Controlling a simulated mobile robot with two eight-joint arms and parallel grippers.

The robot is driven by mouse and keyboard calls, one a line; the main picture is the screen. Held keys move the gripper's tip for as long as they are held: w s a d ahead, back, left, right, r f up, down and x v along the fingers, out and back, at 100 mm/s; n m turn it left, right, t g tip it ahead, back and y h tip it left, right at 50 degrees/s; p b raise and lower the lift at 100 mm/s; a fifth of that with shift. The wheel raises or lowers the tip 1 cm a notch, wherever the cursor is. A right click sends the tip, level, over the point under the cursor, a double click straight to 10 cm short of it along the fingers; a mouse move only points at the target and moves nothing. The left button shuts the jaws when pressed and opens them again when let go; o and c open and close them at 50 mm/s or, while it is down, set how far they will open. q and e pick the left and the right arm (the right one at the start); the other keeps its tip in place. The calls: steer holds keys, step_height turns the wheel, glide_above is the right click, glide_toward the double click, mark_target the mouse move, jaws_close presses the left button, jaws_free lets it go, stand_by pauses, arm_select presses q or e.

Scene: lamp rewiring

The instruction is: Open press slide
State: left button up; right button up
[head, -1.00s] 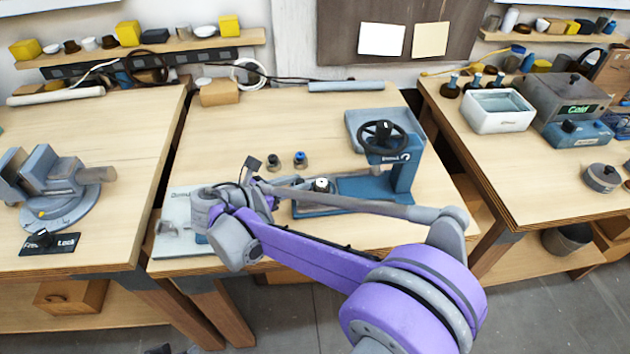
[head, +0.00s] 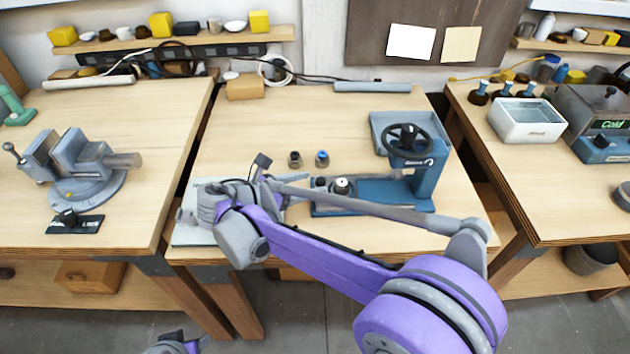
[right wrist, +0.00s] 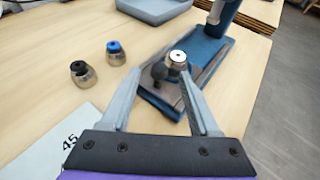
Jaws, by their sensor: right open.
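The blue press (head: 425,180) with a dark handwheel (head: 408,140) stands at the right of the middle table. Its low base runs left, with a dark knob and a pale round piece (head: 342,186) at its left end. In the right wrist view, the dark knob (right wrist: 159,72) and the silver, white-topped piece (right wrist: 178,59) show on the slide end of the base. My right gripper (right wrist: 162,78) is open, its fingertips either side of the knob; contact cannot be told. A part of my left arm's end (head: 174,343) shows at the bottom edge, its fingers unclear.
Two small holders, one black-topped (head: 295,159) and one blue-topped (head: 322,158), stand left of the press. A pale board (head: 190,232) marked "45" in the wrist view lies at the table's front left. A grey vise (head: 85,170) is on the left table.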

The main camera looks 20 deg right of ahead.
steer(key=v, duration=0.8)
steer(key=s+d+f+m+y+p, duration=0.1)
steer(key=s+d+m+y, duration=0.1)
steer(key=s+d+m, duration=0.1)
steer(key=s+d+f+m+g+y+p, duration=0.1)
steer(key=s+d+m+y, duration=0.1)
steer(key=d, duration=0.3)
steer(key=s+d+f+m+g+y+p, duration=0.1)
steer(key=s+d+m, duration=0.2)
steer(key=s+d, duration=0.1)
steer(key=shift+s+f+m+y, duration=0.2)
steer(key=shift+m+y, duration=0.1)
steer(key=shift+y, duration=0.1)
steer(key=s+f+m+t+y+p, duration=0.2)
steer(key=s+m+y, duration=0.4)
steer(key=s+m, duration=0.4)
steer(key=f+m+p, duration=0.1)
steer(key=m, duration=0.2)
steer(key=shift+s+m+y+p, duration=0.3)
steer(key=shift+m+p, duration=0.05)
steer(key=shift+m, duration=0.05)
